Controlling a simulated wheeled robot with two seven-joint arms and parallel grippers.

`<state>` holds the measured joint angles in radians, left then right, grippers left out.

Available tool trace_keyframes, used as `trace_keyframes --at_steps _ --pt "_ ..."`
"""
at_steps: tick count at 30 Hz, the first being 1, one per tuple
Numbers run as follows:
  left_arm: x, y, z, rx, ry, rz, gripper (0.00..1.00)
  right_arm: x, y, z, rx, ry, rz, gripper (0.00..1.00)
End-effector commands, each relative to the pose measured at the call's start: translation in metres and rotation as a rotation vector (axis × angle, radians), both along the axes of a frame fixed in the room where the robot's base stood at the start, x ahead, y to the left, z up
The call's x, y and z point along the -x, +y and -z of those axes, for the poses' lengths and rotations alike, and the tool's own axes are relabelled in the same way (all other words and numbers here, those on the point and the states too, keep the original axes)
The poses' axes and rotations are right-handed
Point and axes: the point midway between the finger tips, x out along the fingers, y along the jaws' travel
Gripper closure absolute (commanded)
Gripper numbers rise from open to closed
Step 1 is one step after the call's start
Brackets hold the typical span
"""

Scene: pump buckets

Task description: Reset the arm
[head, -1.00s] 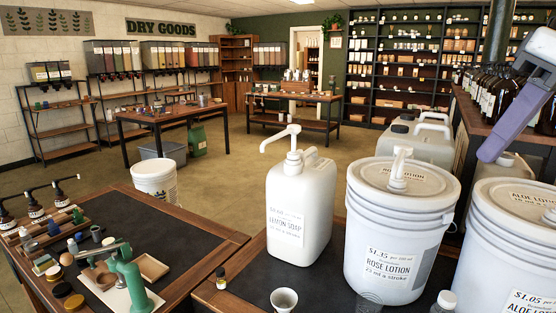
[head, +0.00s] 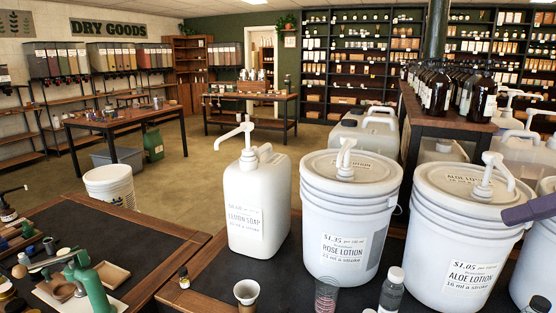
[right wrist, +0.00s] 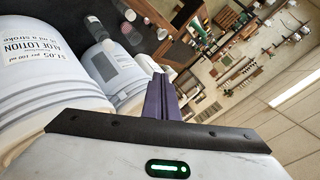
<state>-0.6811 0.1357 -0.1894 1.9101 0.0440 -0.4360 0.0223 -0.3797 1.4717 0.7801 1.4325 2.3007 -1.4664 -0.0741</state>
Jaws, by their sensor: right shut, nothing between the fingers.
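My right gripper (head: 528,210) shows only in part at the right edge of the head view, as a purple finger beside the aloe lotion bucket (head: 462,230). In the right wrist view its purple fingers (right wrist: 163,92) are shut together with nothing between them. The aloe lotion bucket (right wrist: 45,65) and another white bucket (right wrist: 112,70) lie to the left of the fingers there. My left gripper is not in view.
The rose lotion bucket (head: 347,215) and lemon soap jug (head: 256,205) stand left of the aloe bucket. A paper cup (head: 246,292), clear cup (head: 326,293) and bottle (head: 391,290) stand in front. Brown bottles (head: 455,88) stand on a raised shelf. Open floor lies behind.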

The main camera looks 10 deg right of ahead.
Motion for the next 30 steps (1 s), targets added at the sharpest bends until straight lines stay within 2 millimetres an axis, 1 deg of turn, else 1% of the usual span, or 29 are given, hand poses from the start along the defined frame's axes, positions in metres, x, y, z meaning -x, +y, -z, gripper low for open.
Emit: trace_keyframes --at_steps 1,2,3,6,9,15,21,23,24,26,27,29,30 --pt "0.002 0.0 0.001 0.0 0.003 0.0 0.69 0.009 -0.009 0.022 -0.092 0.0 0.036 1.0" --pt "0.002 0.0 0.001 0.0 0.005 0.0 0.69 0.013 -0.013 0.034 -0.14 0.0 0.055 1.0" --pt "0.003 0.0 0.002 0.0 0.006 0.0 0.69 0.02 -0.017 0.049 -0.204 0.0 0.081 1.0" --pt "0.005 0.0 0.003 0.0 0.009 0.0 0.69 0.035 -0.023 0.087 -0.356 0.0 0.141 1.0" --pt "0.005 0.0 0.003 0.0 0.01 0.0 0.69 0.048 -0.022 0.119 -0.483 -0.001 0.192 1.0" --pt "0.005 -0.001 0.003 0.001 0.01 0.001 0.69 0.067 -0.012 0.167 -0.675 -0.001 0.268 1.0" --pt "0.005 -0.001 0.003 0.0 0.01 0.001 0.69 0.081 0.004 0.206 -0.826 0.004 0.331 1.0" --pt "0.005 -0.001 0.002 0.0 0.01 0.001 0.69 0.076 0.012 0.228 -0.742 0.064 0.348 1.0" --pt "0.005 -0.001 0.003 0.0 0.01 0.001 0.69 0.074 0.017 0.243 -0.699 0.098 0.361 1.0" --pt "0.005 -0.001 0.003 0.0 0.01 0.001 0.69 0.073 0.024 0.267 -0.632 0.145 0.38 1.0" --pt "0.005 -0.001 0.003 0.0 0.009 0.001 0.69 0.073 0.028 0.284 -0.582 0.177 0.393 1.0" --pt "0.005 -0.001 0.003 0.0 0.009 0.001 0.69 0.075 0.035 0.31 -0.501 0.223 0.408 1.0" --pt "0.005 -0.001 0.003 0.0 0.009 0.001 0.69 0.077 0.04 0.329 -0.438 0.252 0.417 1.0"
